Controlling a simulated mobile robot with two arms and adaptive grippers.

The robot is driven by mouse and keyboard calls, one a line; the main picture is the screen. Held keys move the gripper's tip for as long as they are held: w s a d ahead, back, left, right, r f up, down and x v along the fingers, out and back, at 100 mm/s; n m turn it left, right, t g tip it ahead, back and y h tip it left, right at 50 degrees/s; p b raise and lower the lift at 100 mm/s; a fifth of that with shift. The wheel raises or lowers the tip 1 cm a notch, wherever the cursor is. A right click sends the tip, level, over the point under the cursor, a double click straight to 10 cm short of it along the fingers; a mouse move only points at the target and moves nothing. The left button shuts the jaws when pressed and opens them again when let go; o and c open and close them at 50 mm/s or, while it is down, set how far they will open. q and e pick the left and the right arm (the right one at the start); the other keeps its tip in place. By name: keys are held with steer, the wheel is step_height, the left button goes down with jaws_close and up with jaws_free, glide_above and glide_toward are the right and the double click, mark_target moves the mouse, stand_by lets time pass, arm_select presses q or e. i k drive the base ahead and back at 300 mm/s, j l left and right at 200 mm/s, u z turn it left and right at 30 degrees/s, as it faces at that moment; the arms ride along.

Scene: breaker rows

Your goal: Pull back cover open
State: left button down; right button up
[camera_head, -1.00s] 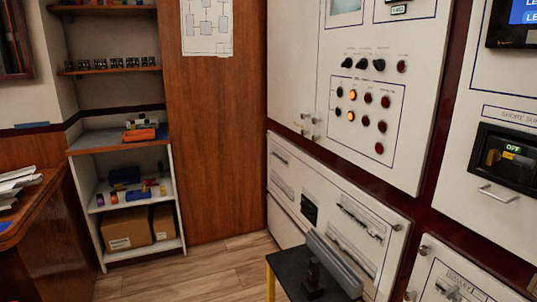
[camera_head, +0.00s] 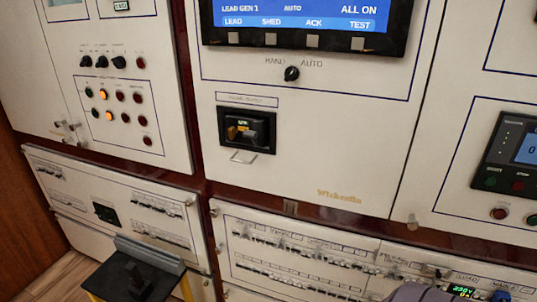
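I cannot tell which cover the task means. A lower left breaker panel (camera_head: 75,187) has rows of small switches, and its white front sits flat against the wall. A wide lower middle breaker panel (camera_head: 300,283) has two rows of breakers, and its right part runs behind a grey-purple shape at the bottom edge. Above it, a black recessed switch housing (camera_head: 262,146) has a small wire handle (camera_head: 243,157) below it. Neither gripper is clearly seen; the grey-purple shape may be part of my arm.
A black stool (camera_head: 135,284) with yellow legs and a grey back bar stands in front of the lower left panel. A blue display (camera_head: 300,18) and a hand/auto knob (camera_head: 292,73) are above. Indicator lamps (camera_head: 115,107) are at left, a meter (camera_head: 520,150) at right.

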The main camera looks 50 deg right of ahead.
mark_target(229, 249)
steer(key=z, duration=1.55)
